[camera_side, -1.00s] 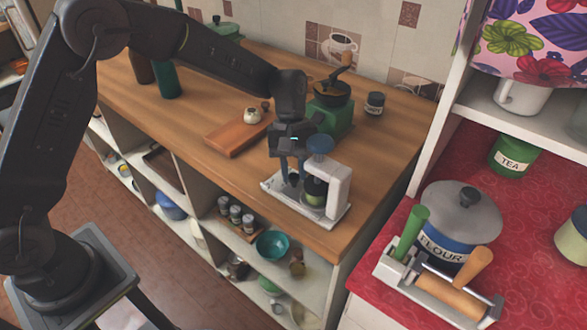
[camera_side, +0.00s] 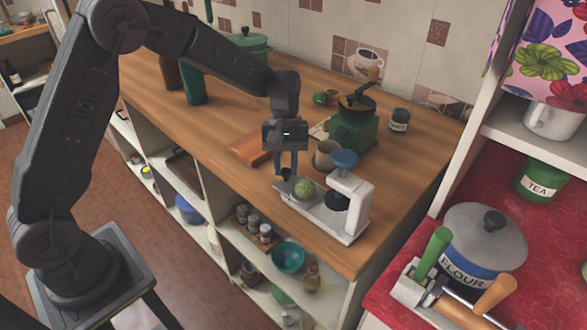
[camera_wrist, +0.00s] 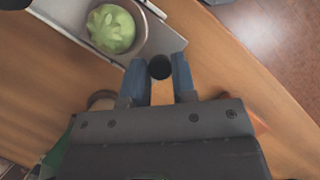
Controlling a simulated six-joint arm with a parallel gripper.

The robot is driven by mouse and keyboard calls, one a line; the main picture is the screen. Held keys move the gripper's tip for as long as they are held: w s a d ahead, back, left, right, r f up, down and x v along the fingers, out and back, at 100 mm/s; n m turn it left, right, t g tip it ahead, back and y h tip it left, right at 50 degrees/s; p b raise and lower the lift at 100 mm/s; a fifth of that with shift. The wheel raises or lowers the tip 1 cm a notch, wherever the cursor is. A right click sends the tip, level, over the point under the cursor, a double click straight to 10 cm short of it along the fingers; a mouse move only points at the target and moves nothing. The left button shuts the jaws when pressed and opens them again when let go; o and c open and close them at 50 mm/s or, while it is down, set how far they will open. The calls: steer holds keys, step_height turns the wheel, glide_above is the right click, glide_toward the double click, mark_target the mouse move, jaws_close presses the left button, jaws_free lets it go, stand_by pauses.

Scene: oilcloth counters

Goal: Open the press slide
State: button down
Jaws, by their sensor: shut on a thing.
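The white press (camera_side: 352,200) with a blue knob (camera_side: 344,158) stands near the counter's front right. Its slide (camera_side: 289,196) is out to the left of the press head, with a round cup holding a green lump (camera_side: 304,188). The green lump also shows in the wrist view (camera_wrist: 111,28), clear of the press head. My gripper (camera_side: 287,168) is shut on the slide's black knob (camera_side: 285,174) at the slide's left end. In the wrist view my gripper (camera_wrist: 160,75) has one blue finger on each side of the black knob (camera_wrist: 160,67).
A brown cup (camera_side: 325,156) and a green grinder (camera_side: 352,130) stand behind the press. A wooden board (camera_side: 247,150) lies to the left. A dark jar (camera_side: 399,120) stands at the back. The counter's front edge is close to the press.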

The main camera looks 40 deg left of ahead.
steer(key=c, duration=1.2)
jaws_free()
steer(key=v, duration=1.3)
steer(key=shift+w+r, duration=0.15)
steer(key=shift+r, duration=0.25)
steer(key=s+r+m+t+y, duration=0.2)
steer(key=s+r+m+t, duration=0.35)
steer(key=s, duration=0.85)
steer(key=s+m+t, duration=0.1)
steer(key=s, duration=0.3)
steer(key=s+f+m+t, duration=0.1)
steer(key=s, duration=0.3)
steer(key=s+f+m+t+y, duration=0.1)
steer(key=s, duration=0.3)
steer(key=shift+s+a+m, duration=0.2)
steer(key=shift+a+m, duration=0.05)
